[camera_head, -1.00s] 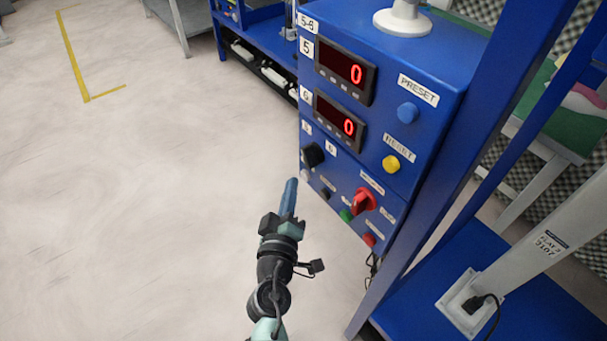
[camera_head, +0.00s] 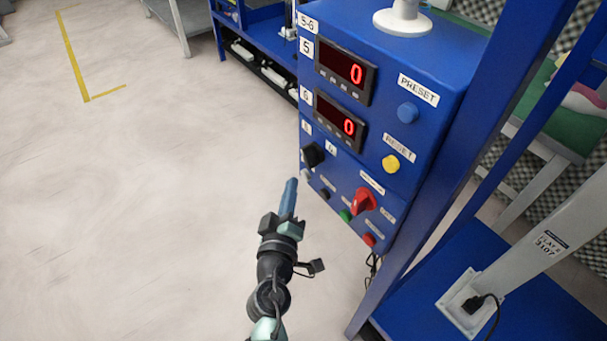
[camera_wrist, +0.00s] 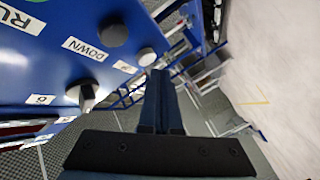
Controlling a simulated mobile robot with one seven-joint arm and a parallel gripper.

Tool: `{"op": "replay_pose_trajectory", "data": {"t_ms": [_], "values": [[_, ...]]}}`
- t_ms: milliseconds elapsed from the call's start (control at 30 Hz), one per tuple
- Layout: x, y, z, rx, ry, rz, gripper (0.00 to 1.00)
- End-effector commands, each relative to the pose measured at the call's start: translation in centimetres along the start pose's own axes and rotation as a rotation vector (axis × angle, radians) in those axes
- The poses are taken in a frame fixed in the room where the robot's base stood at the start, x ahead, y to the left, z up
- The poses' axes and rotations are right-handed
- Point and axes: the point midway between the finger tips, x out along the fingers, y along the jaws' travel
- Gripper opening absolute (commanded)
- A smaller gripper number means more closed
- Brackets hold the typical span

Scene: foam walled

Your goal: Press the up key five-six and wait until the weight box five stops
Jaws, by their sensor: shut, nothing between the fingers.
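The blue control panel (camera_head: 395,205) of the five-six station faces left. A small light-grey round key (camera_head: 306,174) sits low at its left edge; in the wrist view it is the pale button (camera_wrist: 147,57) by a small label too blurred to read. A dark key (camera_wrist: 115,33) labelled DOWN is beside it. My gripper (camera_head: 290,183) is shut and empty, its blue fingers pointing up just left of the panel, apart from the keys. In the wrist view the fingers (camera_wrist: 159,85) end just below the pale key. Display 5 (camera_head: 345,72) reads 0. I cannot identify weight box five.
Display 6 (camera_head: 341,120) reads 0. A black selector knob (camera_head: 313,155), red rotary switch (camera_head: 363,201), green button (camera_head: 346,215), red button (camera_head: 369,239), blue PRESET (camera_head: 407,112) and yellow RESET (camera_head: 391,164) share the panel. A blue frame post stands right. Open floor lies left.

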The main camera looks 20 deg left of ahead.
Motion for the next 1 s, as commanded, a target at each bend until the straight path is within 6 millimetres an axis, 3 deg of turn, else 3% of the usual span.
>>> {"op": "replay_pose_trajectory", "data": {"t_ms": [1000], "values": [[0.62,0.46,0.46,0.000,-0.001,0.000,0.00]]}}
